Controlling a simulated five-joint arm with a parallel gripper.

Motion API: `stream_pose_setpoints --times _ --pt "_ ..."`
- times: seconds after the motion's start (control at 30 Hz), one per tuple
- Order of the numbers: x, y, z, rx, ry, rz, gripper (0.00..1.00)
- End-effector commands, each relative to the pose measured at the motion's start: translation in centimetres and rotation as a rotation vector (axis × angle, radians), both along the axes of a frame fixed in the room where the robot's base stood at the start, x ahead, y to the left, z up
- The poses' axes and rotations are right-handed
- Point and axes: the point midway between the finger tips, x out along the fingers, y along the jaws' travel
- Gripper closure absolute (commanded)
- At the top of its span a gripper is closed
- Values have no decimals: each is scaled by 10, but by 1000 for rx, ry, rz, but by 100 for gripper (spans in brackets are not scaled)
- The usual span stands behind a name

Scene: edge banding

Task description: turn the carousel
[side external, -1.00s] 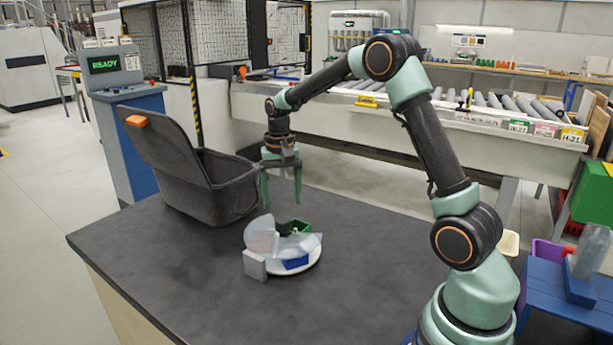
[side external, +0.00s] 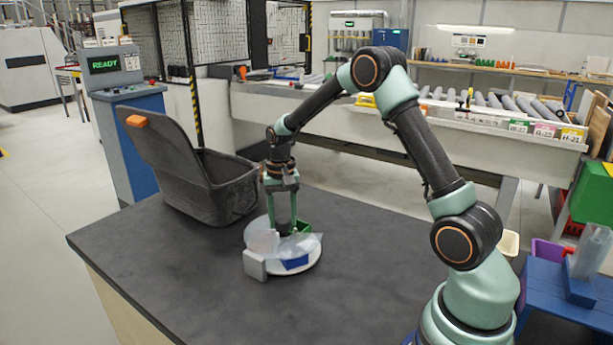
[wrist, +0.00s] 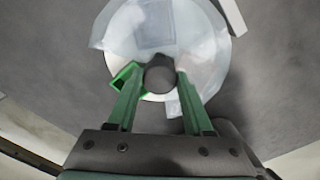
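The carousel (side external: 312,262) is a low round white turntable on the dark table, with a clear cover over part of it. It also shows in the wrist view (wrist: 205,35). A dark round knob (wrist: 158,78) stands at its middle. A green piece (side external: 304,227) and a blue piece (side external: 296,263) show on the carousel. A pale grey block (side external: 254,265) stands at its near left edge. My gripper (side external: 283,230) points down at the carousel's centre. In the wrist view, its green fingers (wrist: 159,72) stand either side of the knob, apparently with narrow gaps.
A dark grey open bin (side external: 212,185) with a raised lid and an orange tab stands behind and left of the carousel. The table (side external: 180,285) is clear in front and to the right. A roller conveyor (side external: 500,105) runs behind the table.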

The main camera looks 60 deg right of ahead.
Motion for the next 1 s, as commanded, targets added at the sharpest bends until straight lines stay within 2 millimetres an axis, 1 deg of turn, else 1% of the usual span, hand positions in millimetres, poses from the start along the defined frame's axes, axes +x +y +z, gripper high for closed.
stream_pose_setpoints --times 0.47,0.67,1.0 --pt "0 0 1 1 1 -31 100" --pt "0 0 1 1 1 -98 100" --pt "0 -1 1 0 0 -264 100"
